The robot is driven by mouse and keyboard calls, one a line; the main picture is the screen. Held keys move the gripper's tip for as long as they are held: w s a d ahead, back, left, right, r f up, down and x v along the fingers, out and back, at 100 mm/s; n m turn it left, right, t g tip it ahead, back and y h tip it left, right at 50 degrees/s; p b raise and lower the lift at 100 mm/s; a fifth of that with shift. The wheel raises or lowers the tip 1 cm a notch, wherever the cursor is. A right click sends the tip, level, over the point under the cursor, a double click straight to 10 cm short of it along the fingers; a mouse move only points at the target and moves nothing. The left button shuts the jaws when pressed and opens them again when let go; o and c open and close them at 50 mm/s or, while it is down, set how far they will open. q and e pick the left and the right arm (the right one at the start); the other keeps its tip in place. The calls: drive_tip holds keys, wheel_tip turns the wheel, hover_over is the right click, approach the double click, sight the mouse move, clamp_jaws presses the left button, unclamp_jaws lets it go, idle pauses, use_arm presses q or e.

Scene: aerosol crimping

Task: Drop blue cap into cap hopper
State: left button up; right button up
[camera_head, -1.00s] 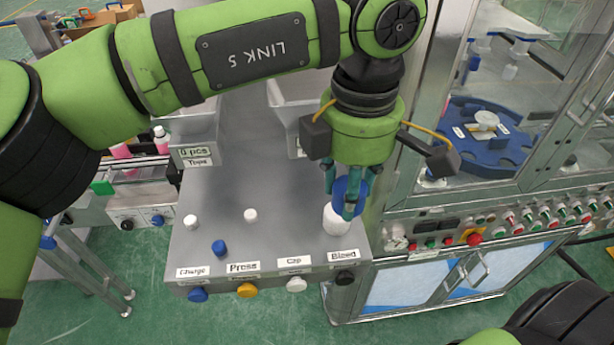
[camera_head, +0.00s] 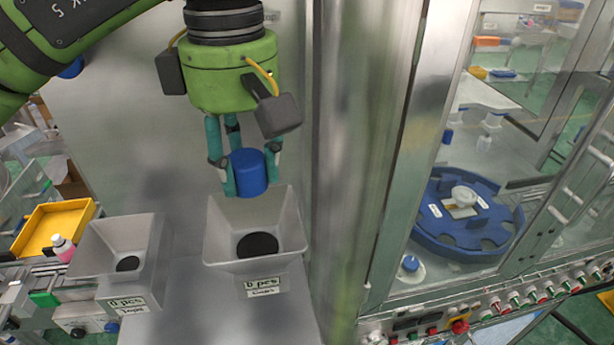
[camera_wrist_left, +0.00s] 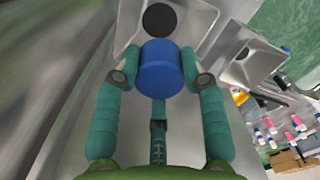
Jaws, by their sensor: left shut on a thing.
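The blue cap (camera_head: 249,172) is held between the teal fingers of my left gripper (camera_head: 247,180). It is above the back rim of the right-hand grey hopper (camera_head: 219,236), whose label seems to read "0 pcs Caps". The hopper has a dark round hole in its floor. In the left wrist view the blue cap (camera_wrist_left: 160,68) sits between the fingers of the left gripper (camera_wrist_left: 160,78), with the hopper (camera_wrist_left: 190,20) and its dark hole just beyond it. The cap appears clear of the hopper walls. My right gripper is not in view.
A second grey hopper (camera_head: 92,246) stands to the left. A metal post and glass-doored cabinet (camera_head: 385,150) stand close on the right, with a blue turntable (camera_head: 468,240) inside. A yellow tray (camera_head: 45,225) and a pink bottle (camera_head: 62,246) are at far left.

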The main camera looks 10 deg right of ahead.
use_arm(q)
drive_tip(key=shift+s+a+f+b, duration=0.1)
drive_tip(key=shift+f+b, duration=1.4)
drive_tip(key=shift+f, duration=0.45)
drive_tip(key=shift+s+a+f+b, duration=0.1)
drive_tip(key=shift+f+b, duration=1.35)
drive_tip(key=shift+f, duration=0.45)
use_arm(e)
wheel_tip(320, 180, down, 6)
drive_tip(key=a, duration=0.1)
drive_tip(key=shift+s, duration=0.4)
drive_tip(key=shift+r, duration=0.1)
use_arm(q)
drive_tip(key=o, duration=0.8)
drive_tip(key=shift+c, duration=0.2)
drive_tip(key=shift+r, duration=0.1)
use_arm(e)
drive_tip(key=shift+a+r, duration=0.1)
